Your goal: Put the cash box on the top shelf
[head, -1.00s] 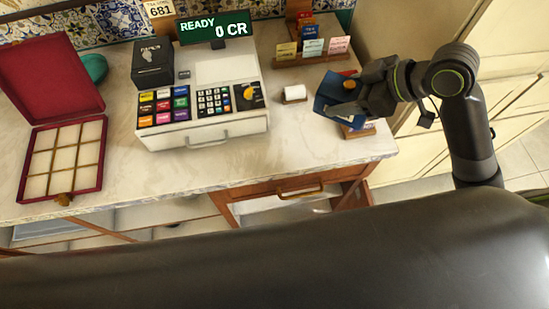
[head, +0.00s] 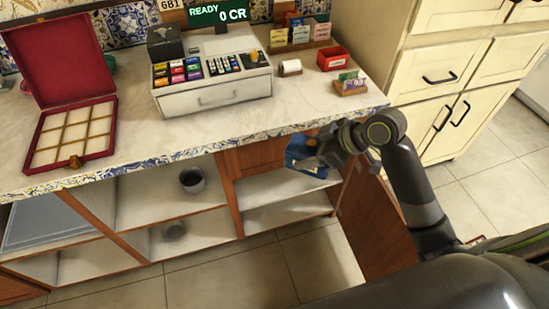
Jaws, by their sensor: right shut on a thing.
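The blue cash box (head: 303,157) is in my right gripper (head: 322,150), which is shut on it. The gripper covers its right part. The box is tilted and hangs in front of the counter's edge, near the opening of a cabinet compartment. In that compartment the upper, pale shelf (head: 270,187) shows as bare below and left of the box; its right part is partly hidden by the box. A lower pale surface (head: 285,216) lies beneath it. My left gripper is not in view.
A wooden cabinet door (head: 372,225) stands open right of the compartment, under my right arm. The counter (head: 230,125) carries a cash register (head: 212,90), a red box (head: 333,58), card holders and an open red case (head: 62,135). Grey pots (head: 192,180) stand in the left compartments.

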